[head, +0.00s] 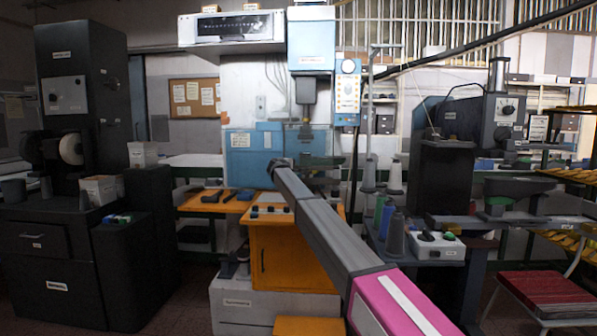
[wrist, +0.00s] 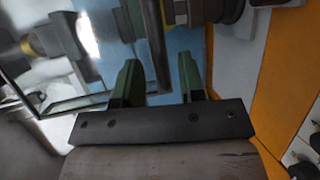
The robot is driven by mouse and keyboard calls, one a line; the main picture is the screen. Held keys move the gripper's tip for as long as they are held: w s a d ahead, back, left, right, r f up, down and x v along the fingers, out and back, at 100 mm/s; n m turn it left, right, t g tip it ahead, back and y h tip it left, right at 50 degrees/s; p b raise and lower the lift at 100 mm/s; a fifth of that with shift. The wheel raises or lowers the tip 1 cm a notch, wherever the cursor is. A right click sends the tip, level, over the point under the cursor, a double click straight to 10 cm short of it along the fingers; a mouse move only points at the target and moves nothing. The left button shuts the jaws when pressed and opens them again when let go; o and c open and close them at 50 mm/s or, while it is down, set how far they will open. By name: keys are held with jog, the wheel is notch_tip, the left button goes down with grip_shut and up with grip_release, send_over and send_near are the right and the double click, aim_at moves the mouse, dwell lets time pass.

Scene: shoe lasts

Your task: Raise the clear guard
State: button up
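The clear guard (head: 252,165) is a blue-tinted see-through panel low on the front of the central machine (head: 313,45), above the orange bench, in the head view. In the wrist view a clear pane with a dark frame (wrist: 78,103) fills the left side. My gripper (wrist: 159,68) has two green fingers set apart. A dark bar (wrist: 156,45) runs between them, with gaps showing on both sides; I cannot tell whether it is the guard's handle or edge. In the head view my arm reaches to the guard's right part, and its end hides the fingers.
An orange cabinet (head: 290,262) stands below the machine. A dark grinding machine (head: 72,110) is at left. A red stool (head: 545,290) is at far right.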

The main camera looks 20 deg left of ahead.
aim_at(302, 133)
jog(key=x, duration=0.4)
jog(key=shift+w+f, duration=0.15)
jog(key=shift+w, duration=0.1)
grip_shut()
notch_tip(302, 133, up, 19)
jog(key=shift+r, duration=0.15)
dwell(0.3)
grip_release()
